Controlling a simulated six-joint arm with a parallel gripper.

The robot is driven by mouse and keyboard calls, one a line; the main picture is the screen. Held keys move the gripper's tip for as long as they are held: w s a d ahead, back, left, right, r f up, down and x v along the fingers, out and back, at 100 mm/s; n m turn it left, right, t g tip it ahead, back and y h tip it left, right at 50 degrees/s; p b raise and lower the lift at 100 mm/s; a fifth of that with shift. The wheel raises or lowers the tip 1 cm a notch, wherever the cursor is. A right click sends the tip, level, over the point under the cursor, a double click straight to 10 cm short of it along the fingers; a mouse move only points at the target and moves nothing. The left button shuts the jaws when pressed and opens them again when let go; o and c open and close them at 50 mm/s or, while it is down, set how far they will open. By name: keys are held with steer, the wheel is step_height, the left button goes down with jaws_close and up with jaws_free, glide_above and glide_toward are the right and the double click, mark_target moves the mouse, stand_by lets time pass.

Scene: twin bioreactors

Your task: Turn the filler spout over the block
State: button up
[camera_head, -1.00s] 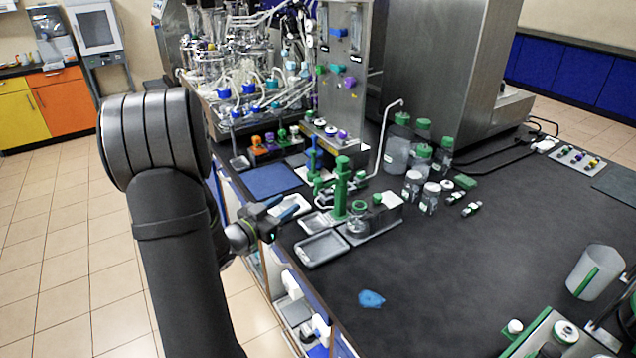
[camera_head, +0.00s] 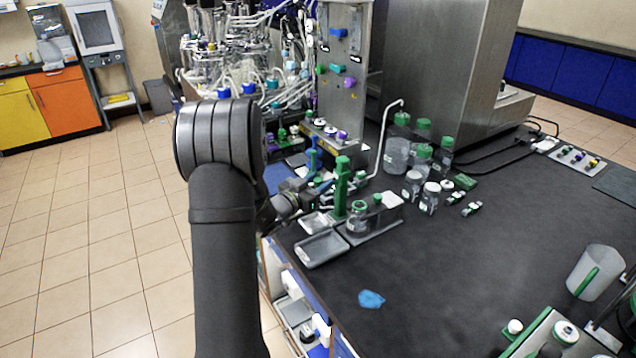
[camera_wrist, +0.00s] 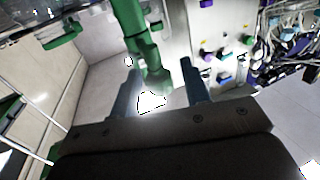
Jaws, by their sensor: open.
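The filler is a green upright column (camera_head: 341,188) at the bench's left front edge. Its spout is hard to make out in the head view, because my gripper crowds that side. The grey block (camera_head: 385,225) stands at the column's foot, with a green-ringed glass jar (camera_head: 358,216) and a small green-capped piece on it. My gripper (camera_head: 318,182) is open just left of the column. In the wrist view its two blue-grey fingers (camera_wrist: 161,82) point at the green column (camera_wrist: 143,45), which shows beyond and between them. A bright white patch lies between the fingers; I cannot tell what it is.
A blue upright piece (camera_head: 312,158) stands close behind my gripper. A grey tray (camera_head: 321,249) lies in front. Several green-capped bottles (camera_head: 397,150) stand behind to the right, near a bent metal tube (camera_head: 383,140). The bench's middle is clear except for a blue scrap (camera_head: 371,299).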

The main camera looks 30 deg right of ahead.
jaws_close()
steer(key=shift+s, duration=0.15)
steer(key=s+d+n+t+y, duration=0.2)
steer(key=n+t+y, duration=0.2)
steer(key=n+y, duration=0.1)
steer(key=s+d+n+t+y, duration=0.2)
steer(key=s+n+t+y, duration=0.1)
steer(key=y, duration=0.4)
steer(key=s+d+n+t+y, duration=0.2)
steer(key=s+n+t+y, duration=0.1)
steer(key=n+t+y, duration=0.2)
steer(key=shift+d+n+y, duration=0.3)
steer(key=shift+n+y, duration=0.4)
steer(key=shift+n, duration=0.4)
steer(key=shift+d+r+n+y, duration=0.1)
steer(key=shift+d+n+y, duration=0.3)
steer(key=shift+y, duration=0.35)
steer(key=shift+d+f+n+y, duration=0.1)
steer(key=shift+d+n+y, duration=0.1)
steer(key=shift+n+y, duration=0.45)
steer(key=shift+d+r+n+y, duration=0.1)
steer(key=shift+d+n+y, duration=0.25)
steer(key=shift+y, duration=0.45)
steer(key=shift+g, duration=0.3)
